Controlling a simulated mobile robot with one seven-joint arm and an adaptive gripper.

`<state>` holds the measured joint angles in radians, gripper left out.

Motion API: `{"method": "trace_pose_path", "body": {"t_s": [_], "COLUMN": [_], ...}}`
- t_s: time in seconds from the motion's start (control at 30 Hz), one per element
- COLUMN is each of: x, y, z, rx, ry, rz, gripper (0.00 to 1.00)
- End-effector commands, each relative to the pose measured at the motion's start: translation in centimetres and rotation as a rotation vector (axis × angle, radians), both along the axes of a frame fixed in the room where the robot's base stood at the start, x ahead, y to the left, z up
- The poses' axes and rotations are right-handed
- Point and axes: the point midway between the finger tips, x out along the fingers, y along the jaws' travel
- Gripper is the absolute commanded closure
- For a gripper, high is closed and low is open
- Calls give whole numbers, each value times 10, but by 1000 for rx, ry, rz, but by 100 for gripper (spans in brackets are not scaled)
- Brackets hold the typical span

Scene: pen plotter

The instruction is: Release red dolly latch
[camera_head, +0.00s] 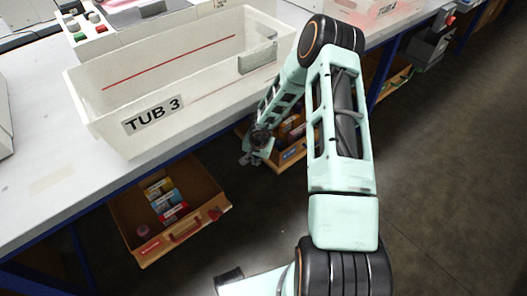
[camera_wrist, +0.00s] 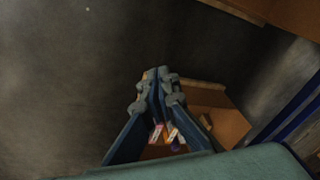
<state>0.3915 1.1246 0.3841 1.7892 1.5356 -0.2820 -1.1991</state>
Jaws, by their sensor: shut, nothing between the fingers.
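My gripper (camera_head: 251,158) is shut and empty, at the front edge of the workbench, beside a wooden drawer or tray with small boxes in it. In the wrist view my gripper (camera_wrist: 157,76) has its fingertips together, over dark floor and part of a wooden tray. A small red knob-like part (camera_head: 214,214) sits at the right front corner of another wooden tray (camera_head: 190,241), lower left of my gripper and well apart from it. A red handle (camera_head: 186,231) is on that tray's front. I cannot tell which red part is the dolly latch.
A white tub marked TUB 3 (camera_head: 150,117) stands on the workbench (camera_head: 40,190) above the trays. The tray by my gripper (camera_head: 292,153) hangs below the bench edge. Blue bench legs (camera_head: 80,255) stand beneath. The dark floor (camera_head: 440,200) at right is clear.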

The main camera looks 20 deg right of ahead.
Motion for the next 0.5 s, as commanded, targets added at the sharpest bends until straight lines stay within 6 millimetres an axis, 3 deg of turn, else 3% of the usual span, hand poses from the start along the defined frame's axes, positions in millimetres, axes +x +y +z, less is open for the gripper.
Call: {"method": "trace_pose_path", "body": {"t_s": [0.03, 0.2, 0.5], "x": [0, -2, -3], "y": [0, 1, 2], "z": [13, 31, 39], "rx": [-1, 0, 2], "ry": [-9, -25, -32], "rz": [25, 87, 119], "gripper": [100, 100, 100]}}
